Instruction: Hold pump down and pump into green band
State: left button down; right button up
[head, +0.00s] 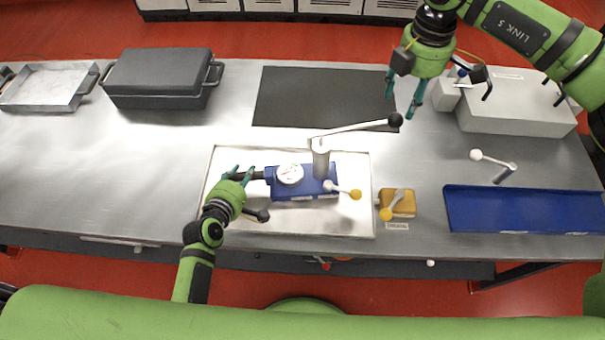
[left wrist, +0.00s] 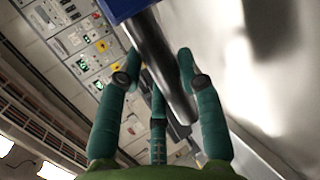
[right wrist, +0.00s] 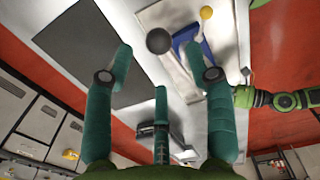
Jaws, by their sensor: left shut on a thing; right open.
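The blue hand pump (head: 305,190) stands on a pale tray (head: 235,222). It has a round white gauge (head: 289,173), a grey cylinder and a yellow-knobbed lever. Its long pump handle (head: 355,128) slants up to the right and ends in a black knob (head: 395,120). My left gripper (head: 240,174) is shut on the dark bar (left wrist: 165,65) at the pump's left end. My right gripper (head: 404,95) is open and empty, above and behind the black knob. The knob (right wrist: 159,40) also shows in the right wrist view. The green band on the gauge is too small to make out.
A yellow block with a lever (head: 398,203) sits right of the tray. A blue tray (head: 525,210), a white-knobbed lever (head: 492,162) and a grey box (head: 520,105) stand further right. A black mat (head: 300,97) lies behind the pump. A dark lidded case (head: 162,79) is at back left.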

aim_at(399, 116)
jog(key=shift+f, duration=3.55)
grip_shut()
